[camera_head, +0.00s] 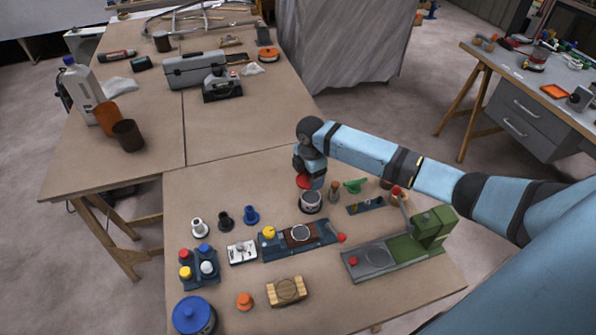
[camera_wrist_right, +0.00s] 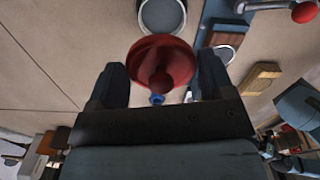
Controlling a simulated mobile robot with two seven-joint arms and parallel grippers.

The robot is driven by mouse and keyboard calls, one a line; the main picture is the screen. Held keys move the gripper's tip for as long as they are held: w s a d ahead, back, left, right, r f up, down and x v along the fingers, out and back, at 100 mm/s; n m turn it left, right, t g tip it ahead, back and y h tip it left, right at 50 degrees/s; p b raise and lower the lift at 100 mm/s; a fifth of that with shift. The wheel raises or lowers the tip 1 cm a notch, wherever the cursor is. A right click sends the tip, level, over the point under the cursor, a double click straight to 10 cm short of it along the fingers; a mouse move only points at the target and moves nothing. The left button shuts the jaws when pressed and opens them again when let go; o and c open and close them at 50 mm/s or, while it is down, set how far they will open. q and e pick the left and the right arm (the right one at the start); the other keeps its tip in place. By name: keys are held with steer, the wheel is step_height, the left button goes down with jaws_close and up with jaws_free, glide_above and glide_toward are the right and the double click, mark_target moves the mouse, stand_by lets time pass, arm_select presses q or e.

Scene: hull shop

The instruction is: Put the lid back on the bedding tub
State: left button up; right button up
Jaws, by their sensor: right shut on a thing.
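A red round lid with a knob (camera_wrist_right: 165,52) is between the two fingers of my right gripper (camera_wrist_right: 160,82), which is shut on it. In the head view the red lid (camera_head: 303,182) shows just below my right gripper (camera_head: 308,172). An open grey round tub (camera_head: 311,203), which I take for the bedding tub, stands on the bench right below and beside the lid. Its round mouth also shows at the top of the right wrist view (camera_wrist_right: 162,14). The lid appears apart from the tub and above it. My left gripper is not in view.
A blue fixture (camera_head: 275,248) and a blue-lidded tub (camera_head: 193,314) are nearer. The bench left of the tub (camera_head: 220,185) is clear.

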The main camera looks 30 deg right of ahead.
steer(key=shift+s+d+f+n, duration=0.25)
steer(key=shift+d+f+n, duration=0.05)
steer(key=shift+d+n, duration=0.3)
steer(key=shift+f, duration=0.15)
step_height(320, 180, down, 4)
steer(key=b, duration=0.5)
steer(key=shift+f, duration=1.05)
steer(key=shift+p, duration=0.65)
steer(key=shift+f, duration=0.15)
stand_by(0.9)
steer(key=shift+p, duration=0.65)
stand_by(0.5)
steer(key=o, duration=0.9)
